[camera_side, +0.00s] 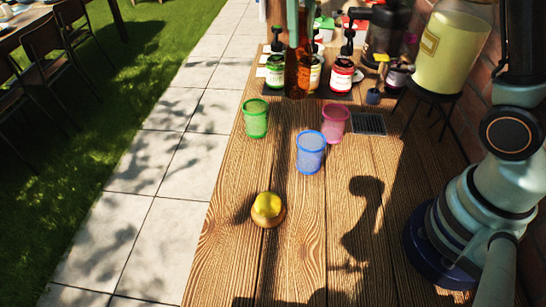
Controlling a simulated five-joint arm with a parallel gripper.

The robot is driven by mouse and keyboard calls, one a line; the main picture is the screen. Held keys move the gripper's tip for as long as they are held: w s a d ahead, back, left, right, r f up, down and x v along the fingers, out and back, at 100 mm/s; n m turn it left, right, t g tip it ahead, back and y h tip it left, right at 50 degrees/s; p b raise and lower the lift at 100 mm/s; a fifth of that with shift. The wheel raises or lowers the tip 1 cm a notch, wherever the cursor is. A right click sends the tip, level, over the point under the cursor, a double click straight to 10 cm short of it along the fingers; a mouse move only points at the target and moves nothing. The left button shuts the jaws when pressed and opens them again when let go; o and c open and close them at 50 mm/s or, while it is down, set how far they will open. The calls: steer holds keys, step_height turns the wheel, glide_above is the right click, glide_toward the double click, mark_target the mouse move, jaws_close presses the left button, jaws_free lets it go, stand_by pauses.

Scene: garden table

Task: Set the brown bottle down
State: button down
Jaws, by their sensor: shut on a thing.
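The brown bottle (298,78) is upright near the back of the wooden table, in front of a row of pump bottles. My gripper (300,38) comes down from the top edge of the picture and is shut on the bottle's upper part. The bottle's top is hidden by the gripper. I cannot tell whether its base touches the surface below or hangs slightly above it.
A green pump bottle (275,72) and a red one (342,76) stand close on either side. Green (256,119), blue (310,153) and pink (335,123) cups stand nearer. The front table (310,230) is mostly clear.

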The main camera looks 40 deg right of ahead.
mark_target(298, 82)
step_height(298, 82, down, 13)
steer(key=shift+r, duration=0.15)
stand_by(0.4)
steer(key=shift+c, duration=1.2)
jaws_free()
